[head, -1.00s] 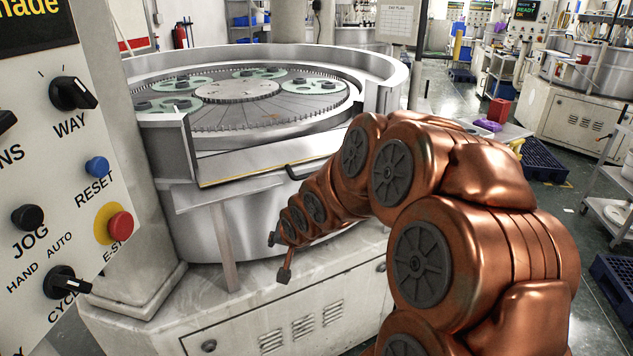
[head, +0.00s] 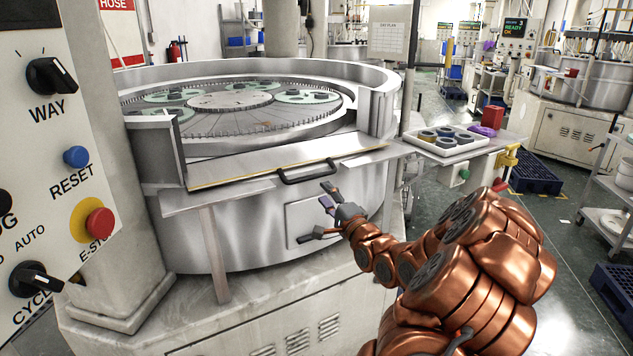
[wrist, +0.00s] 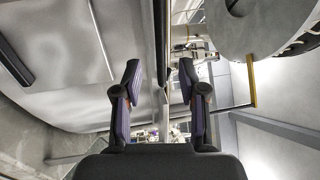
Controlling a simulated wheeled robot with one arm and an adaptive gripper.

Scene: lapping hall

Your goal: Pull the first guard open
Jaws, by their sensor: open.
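The guard (head: 275,163) is a flat grey metal panel with a yellow edge strip, across the front opening of the round lapping machine. A black bar handle (head: 308,174) is fixed along its front edge. My gripper (head: 318,212) is open and empty, just below and right of the handle in the head view, apart from it as far as I can see. In the wrist view, my two dark fingers (wrist: 160,82) stand apart, with a narrow dark upright bar (wrist: 161,45) showing beyond and between them. I cannot tell for sure whether that bar is the handle.
A control panel (head: 48,170) with knobs and a red stop button stands close at left. A side shelf (head: 500,140) with a white tray (head: 418,146) of rings is right of the machine. A grey leg (head: 214,255) stands below the guard.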

